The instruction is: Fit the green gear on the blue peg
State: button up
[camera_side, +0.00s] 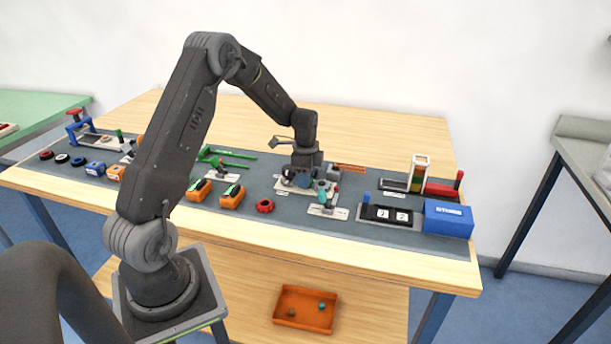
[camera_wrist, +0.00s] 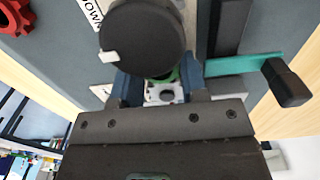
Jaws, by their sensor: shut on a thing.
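My gripper (camera_side: 303,180) is low over a pale plate (camera_side: 284,186) on the grey mat. In the wrist view its two blue fingers (camera_wrist: 160,80) are closed on a small green part, which I take to be the green gear (camera_wrist: 168,76). Only a sliver of the gear shows; the rest is hidden by the fingers and a round dark disc (camera_wrist: 142,38) with a white mark. Part of the pale plate shows below the gear. I cannot pick out the blue peg in either view, nor tell whether the gear touches it.
A red gear (camera_side: 265,205) lies left of the plate. A teal lever (camera_wrist: 240,63) with a black knob (camera_wrist: 287,84) stands close to the right finger. Orange blocks (camera_side: 232,196), a blue box (camera_side: 447,219) and a red block (camera_side: 440,190) stand farther off.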

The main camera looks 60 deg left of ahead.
jog(key=o, duration=1)
jog(key=shift+c, duration=0.2)
jog(key=shift+w+a+r, duration=0.1)
jog(key=shift+w+r, duration=0.05)
jog(key=shift+r, duration=3.35)
